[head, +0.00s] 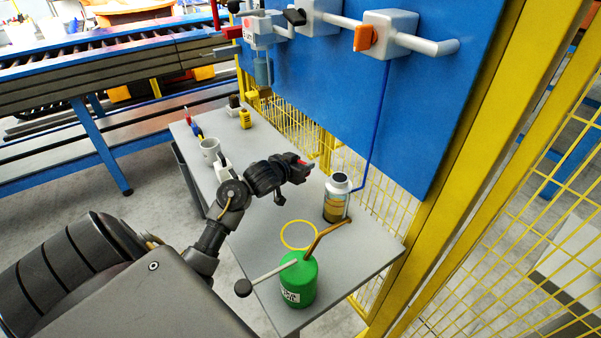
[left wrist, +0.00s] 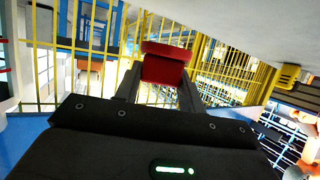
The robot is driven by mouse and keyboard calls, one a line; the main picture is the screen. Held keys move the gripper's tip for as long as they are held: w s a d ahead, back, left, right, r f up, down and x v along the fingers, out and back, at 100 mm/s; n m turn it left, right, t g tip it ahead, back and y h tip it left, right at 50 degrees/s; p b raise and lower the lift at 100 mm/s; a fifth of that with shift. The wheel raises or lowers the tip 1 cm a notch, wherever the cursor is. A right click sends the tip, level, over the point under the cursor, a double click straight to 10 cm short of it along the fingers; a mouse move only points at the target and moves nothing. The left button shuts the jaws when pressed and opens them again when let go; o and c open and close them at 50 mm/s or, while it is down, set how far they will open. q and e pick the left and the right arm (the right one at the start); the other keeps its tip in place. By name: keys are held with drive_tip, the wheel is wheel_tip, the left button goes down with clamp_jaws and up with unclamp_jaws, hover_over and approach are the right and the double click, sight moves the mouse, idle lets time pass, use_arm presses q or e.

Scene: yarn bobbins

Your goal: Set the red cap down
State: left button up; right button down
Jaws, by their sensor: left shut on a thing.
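The red cap (left wrist: 166,66) is between the fingers of my left gripper (left wrist: 160,84) in the left wrist view. That gripper is shut on the cap, above the grey table (head: 262,224) and to the left of a jar (head: 337,200) with a grey top and amber contents. The cap appears to be held clear of the tabletop. My right gripper is not in view.
A green can (head: 297,280) with a brown spout stands at the near end, by a yellow ring (head: 299,235). A blue panel (head: 440,95) with pipes and yellow mesh fencing border the table's right side.

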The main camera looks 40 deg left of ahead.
use_arm(q)
drive_tip(key=shift+w+a+f, duration=0.1)
drive_tip(key=shift+f, duration=0.8)
drive_tip(key=shift+w+a+f, duration=0.1)
drive_tip(key=shift+f, duration=0.8)
drive_tip(key=shift+f, duration=0.1)
drive_tip(key=shift+f+b, duration=0.3)
drive_tip(key=shift+f, duration=0.2)
drive_tip(key=o, duration=1)
drive_tip(key=shift+s+d+f, duration=0.1)
drive_tip(key=shift+o, duration=0.2)
drive_tip(key=shift+r, duration=0.4)
drive_tip(key=p+v, duration=0.2)
drive_tip(key=v, duration=1)
drive_tip(key=shift+r, duration=0.4)
